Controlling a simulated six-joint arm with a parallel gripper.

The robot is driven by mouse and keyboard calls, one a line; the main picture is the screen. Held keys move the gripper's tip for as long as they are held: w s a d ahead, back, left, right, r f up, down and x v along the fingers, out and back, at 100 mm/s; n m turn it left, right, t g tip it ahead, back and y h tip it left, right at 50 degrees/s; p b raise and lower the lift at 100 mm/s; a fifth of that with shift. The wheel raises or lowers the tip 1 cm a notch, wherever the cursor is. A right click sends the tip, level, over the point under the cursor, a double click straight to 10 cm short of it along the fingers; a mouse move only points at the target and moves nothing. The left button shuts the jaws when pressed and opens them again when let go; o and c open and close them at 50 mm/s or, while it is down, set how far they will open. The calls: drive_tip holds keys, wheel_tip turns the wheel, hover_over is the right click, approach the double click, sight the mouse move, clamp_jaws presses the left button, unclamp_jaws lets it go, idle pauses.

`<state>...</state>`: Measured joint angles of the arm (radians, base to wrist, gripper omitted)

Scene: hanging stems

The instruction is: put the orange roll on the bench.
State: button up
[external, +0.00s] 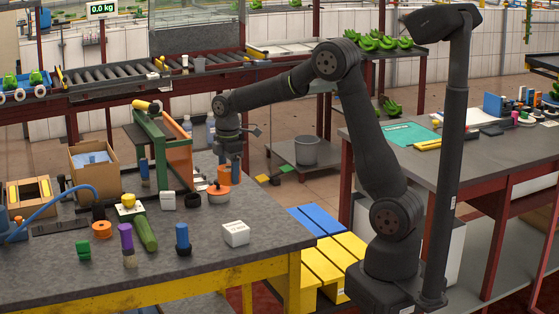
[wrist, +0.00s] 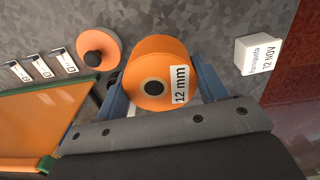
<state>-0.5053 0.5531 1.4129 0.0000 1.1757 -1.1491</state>
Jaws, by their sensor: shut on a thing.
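The orange roll (wrist: 160,75), with a dark core and a "12 mm" label, sits between the blue fingers of my gripper (wrist: 155,88) in the wrist view. In the external view my gripper (external: 232,172) points down over the far right part of the grey bench (external: 190,262), shut on the roll (external: 223,175). The roll appears slightly above the bench top; its underside is hidden, so I cannot tell the exact gap.
An orange disc with a black knob (external: 217,190) lies close below the roll, also in the wrist view (wrist: 98,46). A white box (external: 235,233) stands nearer the front. A green-orange rack (external: 172,150) is to the left. Bare bench lies around the white box.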

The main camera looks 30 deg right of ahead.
drive_tip(key=w+d+m, duration=0.2)
drive_tip(key=w+d, duration=0.3)
drive_tip(key=d, duration=0.5)
drive_tip(key=w+d+m, duration=0.3)
drive_tip(key=w+d, duration=0.1)
drive_tip(key=d, duration=0.6)
drive_tip(key=w+d+m, duration=0.1)
drive_tip(key=d+m, duration=0.3)
drive_tip(key=d, duration=2)
drive_tip(key=s+d+m, duration=0.3)
drive_tip(key=s+d, duration=0.4)
drive_tip(key=d, duration=0.6)
drive_tip(key=s+d+m, duration=0.2)
drive_tip(key=s+d, duration=0.6)
drive_tip(key=d, duration=0.4)
drive_tip(key=s+d+m, duration=0.3)
drive_tip(key=s+d, duration=0.4)
drive_tip(key=d, duration=0.6)
hover_over(431, 170)
wheel_tip(431, 170, down, 7)
drive_tip(key=shift+r, duration=0.15)
drive_tip(key=shift+f, duration=1.9)
drive_tip(key=shift+s+f, duration=0.1)
drive_tip(key=shift+f, duration=0.05)
